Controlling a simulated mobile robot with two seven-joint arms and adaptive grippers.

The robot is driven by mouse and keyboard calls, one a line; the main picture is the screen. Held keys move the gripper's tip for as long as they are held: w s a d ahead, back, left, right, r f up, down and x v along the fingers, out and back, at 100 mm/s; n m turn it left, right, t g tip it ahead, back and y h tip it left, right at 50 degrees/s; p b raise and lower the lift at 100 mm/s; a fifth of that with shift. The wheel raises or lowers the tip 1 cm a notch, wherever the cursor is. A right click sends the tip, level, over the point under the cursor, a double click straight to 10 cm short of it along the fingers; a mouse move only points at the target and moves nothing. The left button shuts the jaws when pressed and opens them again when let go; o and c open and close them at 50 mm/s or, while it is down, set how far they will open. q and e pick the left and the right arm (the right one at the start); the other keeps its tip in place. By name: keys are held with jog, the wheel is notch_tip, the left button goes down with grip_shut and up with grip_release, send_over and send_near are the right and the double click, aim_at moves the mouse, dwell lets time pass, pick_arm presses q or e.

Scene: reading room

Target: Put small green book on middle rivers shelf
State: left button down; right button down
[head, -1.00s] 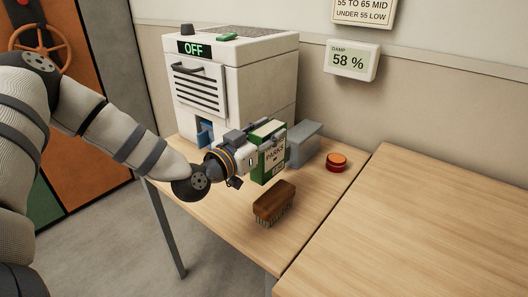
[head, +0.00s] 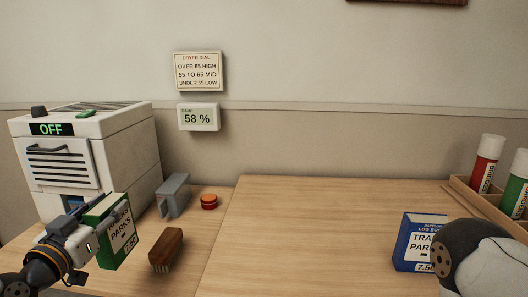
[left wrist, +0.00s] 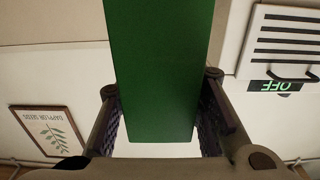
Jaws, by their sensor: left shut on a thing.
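My left gripper (head: 88,240) is shut on a small green book (head: 118,232). The book is upright, with a white cover panel that reads PARKS, in front of the dryer's right side. In the left wrist view, the green book (left wrist: 158,70) fills the gap between the two fingers of my left gripper (left wrist: 165,115). I cannot tell how far it is above the table. Part of my right arm shows at the lower right, but its gripper is out of view. No shelf marked rivers is in view.
A white dryer (head: 130,145) reading OFF stands at left. A grey block (head: 174,196), a red button (head: 209,201) and a brown brush (head: 166,249) lie near the book. A blue book (head: 412,243) and a wooden tray (head: 462,196) with red and green cylinders are at right. The middle table is clear.

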pick_arm(q)
jog(key=s+d+f+m+g+h, duration=0.1)
jog(key=s+d+f+m+h, duration=0.1)
jog(key=s+d, duration=0.5)
jog(key=s+d+f+m+g+h, duration=0.1)
jog(key=s+d+f+m+h, duration=0.2)
jog(key=s, duration=0.7)
jog(key=d+f+h, duration=0.2)
jog(key=d+f, duration=0.1)
jog(key=d, duration=0.1)
jog(key=shift+s+d+h, duration=0.2)
jog(key=shift+d+h, duration=0.1)
